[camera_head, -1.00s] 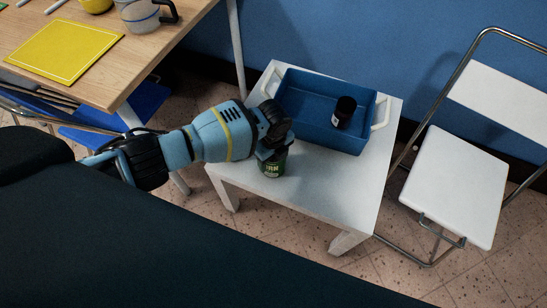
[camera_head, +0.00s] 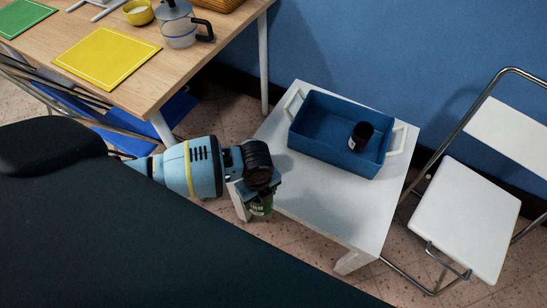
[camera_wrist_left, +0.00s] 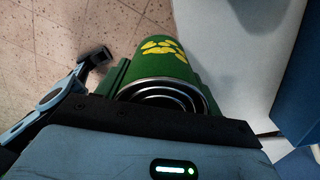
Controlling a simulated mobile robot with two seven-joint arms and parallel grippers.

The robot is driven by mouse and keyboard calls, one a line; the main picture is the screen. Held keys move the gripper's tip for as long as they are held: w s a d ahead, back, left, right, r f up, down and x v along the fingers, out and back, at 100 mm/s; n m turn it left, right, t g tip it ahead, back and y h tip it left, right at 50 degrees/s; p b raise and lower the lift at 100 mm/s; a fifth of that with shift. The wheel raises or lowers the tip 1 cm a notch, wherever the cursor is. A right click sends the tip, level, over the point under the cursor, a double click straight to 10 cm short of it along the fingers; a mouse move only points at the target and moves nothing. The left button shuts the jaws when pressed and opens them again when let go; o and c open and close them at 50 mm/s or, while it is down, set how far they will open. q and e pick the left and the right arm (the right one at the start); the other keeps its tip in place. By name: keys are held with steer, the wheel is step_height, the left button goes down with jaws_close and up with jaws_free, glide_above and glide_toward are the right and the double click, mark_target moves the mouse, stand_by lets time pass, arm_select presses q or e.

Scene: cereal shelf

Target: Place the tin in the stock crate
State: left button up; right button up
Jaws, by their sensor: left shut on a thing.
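The stock crate (camera_head: 333,158) is a blue open box with white handles on the table, behind and right of the tin. A dark jar (camera_head: 361,136) is inside the crate, at its right. My right gripper is out of view.
The white side table (camera_head: 335,213) has free room in front of the crate. A white folding chair (camera_head: 465,215) stands to the right. A wooden table (camera_head: 150,75) at upper left holds a yellow mat (camera_head: 107,55), a bowl and a jug (camera_head: 180,32).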

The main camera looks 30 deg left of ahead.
arm_select(q)
steer(key=shift+s+a+r, duration=0.1)
steer(key=shift+s+a, duration=0.15)
steer(key=shift+s, duration=0.55)
steer(key=shift+s+a+r, duration=0.1)
steer(key=shift+s+a, duration=0.1)
steer(key=shift+s, duration=0.55)
